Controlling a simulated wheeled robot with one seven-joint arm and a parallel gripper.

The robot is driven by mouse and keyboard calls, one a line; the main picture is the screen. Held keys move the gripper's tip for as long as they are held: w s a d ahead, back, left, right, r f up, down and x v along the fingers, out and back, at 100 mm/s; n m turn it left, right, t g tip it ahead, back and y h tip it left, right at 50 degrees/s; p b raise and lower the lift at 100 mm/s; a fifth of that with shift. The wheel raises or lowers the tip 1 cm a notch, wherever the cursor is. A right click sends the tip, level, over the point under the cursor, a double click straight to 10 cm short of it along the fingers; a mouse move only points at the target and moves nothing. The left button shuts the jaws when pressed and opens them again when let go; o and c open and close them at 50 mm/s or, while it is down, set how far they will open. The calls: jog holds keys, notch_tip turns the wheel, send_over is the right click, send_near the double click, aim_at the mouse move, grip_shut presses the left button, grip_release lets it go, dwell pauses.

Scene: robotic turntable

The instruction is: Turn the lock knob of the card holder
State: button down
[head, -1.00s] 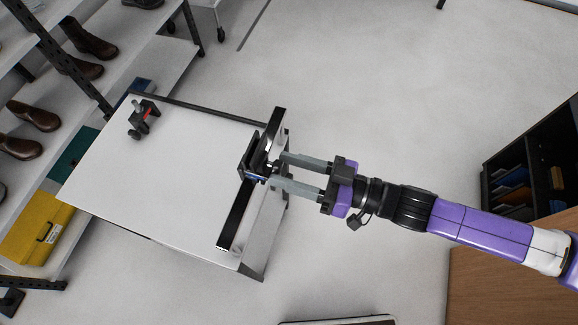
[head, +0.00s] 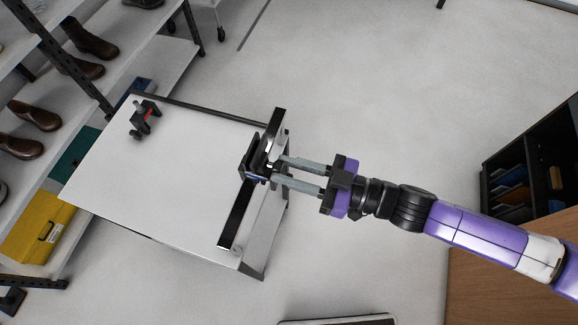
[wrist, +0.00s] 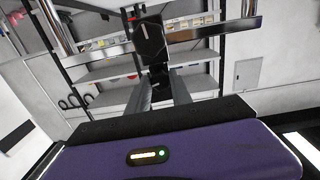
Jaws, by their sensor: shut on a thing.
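The black card holder (head: 252,163) sits midway along a dark rail at the right side of the white board. It also shows in the wrist view (wrist: 150,42) as a dark plate against a metal bar. My gripper (head: 276,168) reaches in from the right, with its two long grey fingers at the card holder's near side. The fingers are shut on the lock knob, which is mostly hidden between the fingertips. In the wrist view the fingers (wrist: 164,82) converge on a dark part just below the plate.
The white board (head: 165,165) carries a small black clamp-like device with a red part (head: 143,118) at its far left corner. The dark rail (head: 236,215) runs along its right side. Shelves with shoes and a yellow case (head: 38,228) stand at left. Open floor lies beyond.

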jog(key=shift+n, duration=1.3)
jog(key=c, duration=1.1)
grip_release()
jog(key=shift+d, duration=0.1)
jog(key=shift+b+v, duration=0.6)
jog(key=shift+v, duration=3.25)
